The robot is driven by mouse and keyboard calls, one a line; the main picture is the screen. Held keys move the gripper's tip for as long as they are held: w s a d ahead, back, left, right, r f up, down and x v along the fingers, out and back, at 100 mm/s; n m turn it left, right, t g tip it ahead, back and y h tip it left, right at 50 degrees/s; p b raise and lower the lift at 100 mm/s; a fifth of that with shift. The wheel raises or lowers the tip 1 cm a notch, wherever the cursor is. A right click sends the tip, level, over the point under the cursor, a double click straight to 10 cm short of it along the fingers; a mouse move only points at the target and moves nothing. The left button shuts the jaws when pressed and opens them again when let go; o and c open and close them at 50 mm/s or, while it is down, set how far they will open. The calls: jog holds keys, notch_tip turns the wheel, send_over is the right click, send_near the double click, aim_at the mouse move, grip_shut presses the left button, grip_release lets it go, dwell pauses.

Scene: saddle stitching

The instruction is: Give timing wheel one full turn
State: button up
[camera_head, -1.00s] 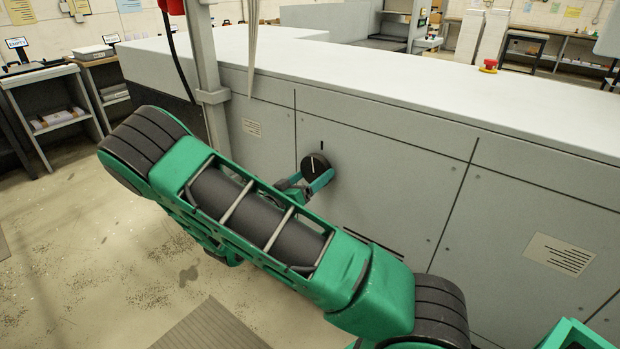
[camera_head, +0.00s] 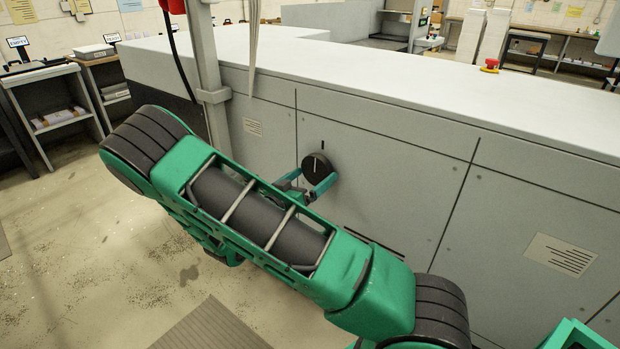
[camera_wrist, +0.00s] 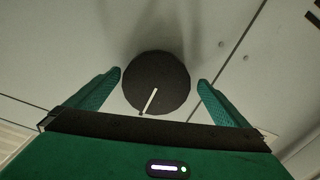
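The timing wheel (camera_head: 315,166) is a round black knob on the grey side panel of the machine. It has a white line on its face, which points down and slightly left in the wrist view (camera_wrist: 165,78). A short dark mark (camera_head: 322,145) is on the panel just above the wheel. My gripper (camera_head: 309,181) is at the wheel, with its teal fingers on either side of it. In the wrist view my gripper (camera_wrist: 161,82) is open, with a visible gap between each finger and the wheel's rim.
The long grey machine (camera_head: 400,190) fills the middle and right. A red emergency button (camera_head: 490,65) sits on its top. A grey post (camera_head: 207,90) stands left of the wheel. Shelves (camera_head: 50,110) stand at far left, with open floor in front.

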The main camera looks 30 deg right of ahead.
jog(key=shift+r, duration=0.1)
jog(key=v, duration=1)
jog(key=shift+a, duration=0.35)
jog(key=shift+s+d, duration=0.1)
jog(key=shift+s, duration=0.05)
jog(key=s+d+r+m+g+y, duration=0.1)
jog(key=s+d+r+g+y, duration=0.1)
jog(key=s+d+g+y, duration=0.95)
jog(key=s+a+r+n+t+y, duration=0.2)
jog(key=s+r, duration=0.2)
jog(key=s, duration=0.6)
jog(key=s+a+r+n+t+y, duration=0.3)
jog(key=s+r, duration=0.1)
jog(key=s, duration=0.6)
jog(key=shift+s+a+r+n+y, duration=0.15)
jog(key=shift+s+r+n+y, duration=0.05)
jog(key=shift+s+n+y, duration=0.15)
